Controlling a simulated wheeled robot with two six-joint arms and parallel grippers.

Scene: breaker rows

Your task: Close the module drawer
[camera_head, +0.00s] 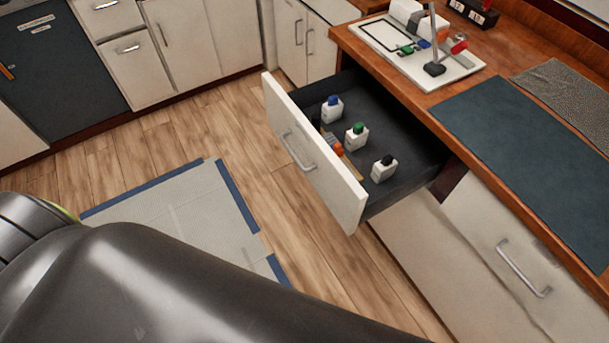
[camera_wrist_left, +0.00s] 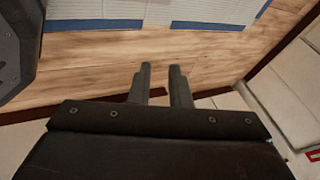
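The module drawer (camera_head: 338,186) stands pulled out of the wooden-topped counter in the head view. Its front is cream with a metal bar handle (camera_head: 297,152), and its inside is dark. In it stand white bottles with a blue cap (camera_head: 332,112), a green cap (camera_head: 356,137) and a black cap (camera_head: 384,170). A small orange item (camera_head: 332,143) lies behind the drawer front. My left gripper (camera_wrist_left: 160,72) shows in the left wrist view, with a gap between its fingers and nothing in it. The drawer is not clearly visible there. My right gripper is in neither view.
The counter (camera_head: 455,97) carries a white tray (camera_head: 409,72) with small parts and a dark blue mat (camera_head: 525,165). A closed drawer with a handle (camera_head: 523,268) is at lower right. A blue-edged floor sheet (camera_head: 180,225) lies left of the open drawer. Wood floor surrounds it.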

